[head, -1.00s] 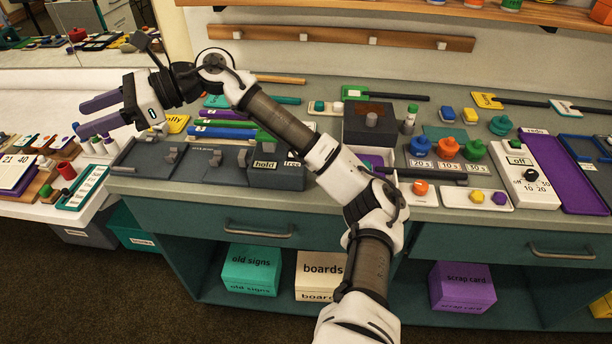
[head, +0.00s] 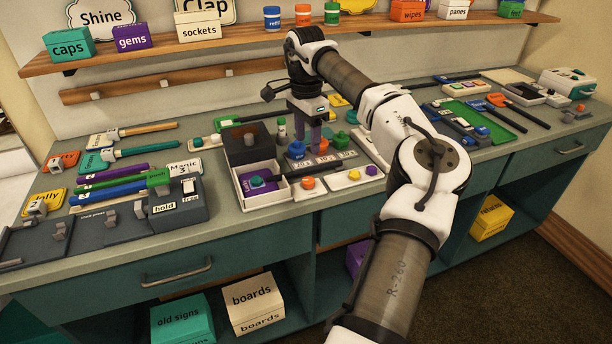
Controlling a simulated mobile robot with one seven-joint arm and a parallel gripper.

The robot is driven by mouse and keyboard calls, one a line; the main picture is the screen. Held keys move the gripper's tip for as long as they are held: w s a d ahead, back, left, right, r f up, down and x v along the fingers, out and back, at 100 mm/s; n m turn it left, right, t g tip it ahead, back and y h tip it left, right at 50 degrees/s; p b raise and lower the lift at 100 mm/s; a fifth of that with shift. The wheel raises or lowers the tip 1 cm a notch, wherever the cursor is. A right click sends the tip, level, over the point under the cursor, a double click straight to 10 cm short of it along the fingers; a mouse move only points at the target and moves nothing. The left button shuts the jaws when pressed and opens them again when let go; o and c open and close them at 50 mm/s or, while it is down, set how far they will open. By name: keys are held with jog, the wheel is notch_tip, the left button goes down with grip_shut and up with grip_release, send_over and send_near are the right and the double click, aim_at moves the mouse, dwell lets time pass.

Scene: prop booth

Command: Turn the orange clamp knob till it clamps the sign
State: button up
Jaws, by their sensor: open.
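An orange knob (head: 308,183) sits on a small white plate near the front of the counter. Another orange knob (head: 323,147) shows partly behind my gripper, between a blue knob (head: 297,150) and a green one. I cannot tell for sure which orange knob is the clamp's. My gripper (head: 309,147) points down over the row of labelled knobs, its purple fingers apart with no object seen held. The fingers hide part of that row. Signs reading Manic (head: 184,169) and Jolly (head: 46,203) are at the left; no sign is clearly seen in a clamp by an orange knob.
A grey hold/free block (head: 180,208) is further left. A shelf (head: 240,53) runs above.

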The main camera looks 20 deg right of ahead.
aim_at(308, 180)
jog(key=f+p, duration=0.1)
jog(key=f, duration=0.5)
jog(key=f+p, duration=0.1)
jog(key=f, duration=0.4)
jog(key=shift+s+f+p, duration=0.2)
jog(key=shift+f+p, duration=0.15)
jog(key=c, duration=1)
